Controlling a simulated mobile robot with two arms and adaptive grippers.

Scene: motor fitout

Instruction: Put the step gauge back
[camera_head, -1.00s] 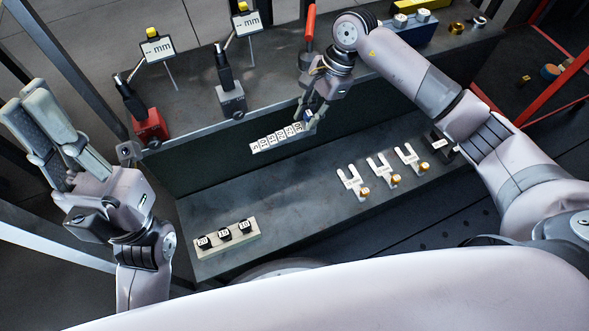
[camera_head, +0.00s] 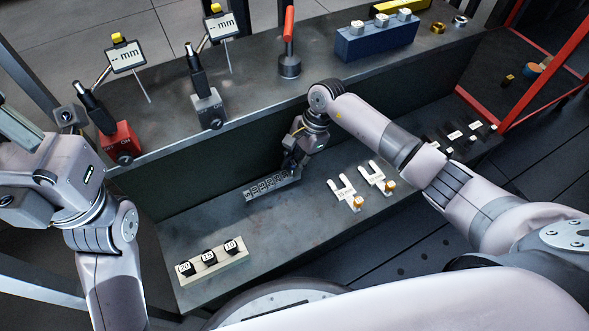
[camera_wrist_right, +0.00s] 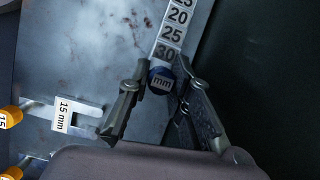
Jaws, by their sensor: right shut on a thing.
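The step gauge (camera_head: 268,187) is a narrow bar with a row of numbers. In the head view it is over the back of the lower shelf, close to the dark upright panel; I cannot tell whether it touches the shelf. My right gripper (camera_head: 290,170) is shut on its right end. In the right wrist view the step gauge (camera_wrist_right: 172,34) shows 20, 25 and 30, and its blue "mm" end sits between the fingertips of my right gripper (camera_wrist_right: 160,85). My left gripper (camera_head: 18,132) is at the left edge, partly cut off, away from the gauge.
A pale holder (camera_head: 236,261) with black numbered blocks stands at the shelf's front left. Fork-shaped gauges (camera_head: 342,190) lie right of my right gripper; one is tagged 15 mm in the wrist view (camera_wrist_right: 88,112). The upper bench carries red and grey stands and a blue block (camera_head: 352,47).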

